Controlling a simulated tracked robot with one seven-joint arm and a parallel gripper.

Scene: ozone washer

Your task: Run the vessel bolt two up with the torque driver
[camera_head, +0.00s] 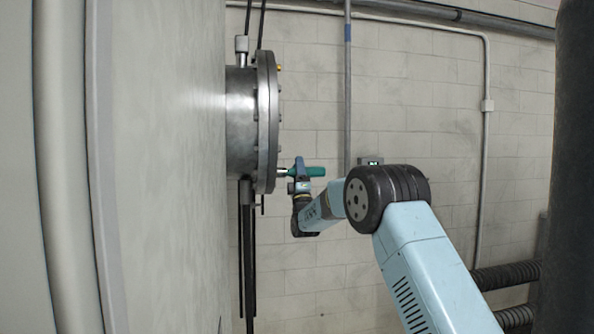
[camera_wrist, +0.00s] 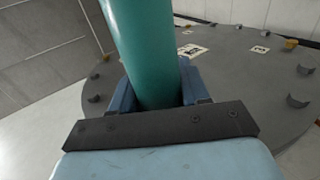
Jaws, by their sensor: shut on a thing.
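The torque driver, with a green handle (camera_head: 314,171), lies level in the head view. Its metal tip points left at the lower part of the vessel's round grey flange (camera_head: 266,120). I cannot tell whether the tip sits on a bolt. My gripper (camera_head: 299,175) is shut around the driver. In the wrist view the green handle (camera_wrist: 145,50) stands between the blue fingers of my gripper (camera_wrist: 155,95) and hides part of the flange (camera_wrist: 235,85). Several bolts, one of them a dark bolt (camera_wrist: 298,100), show along its rim. Bolt two cannot be singled out, and the driver's tip is hidden there.
A large pale vessel wall (camera_head: 165,160) fills the left of the head view. Dark vertical rods (camera_head: 247,260) hang below the flange. A small display box (camera_head: 371,161) is on the block wall behind. Free space lies right of the flange, above my arm.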

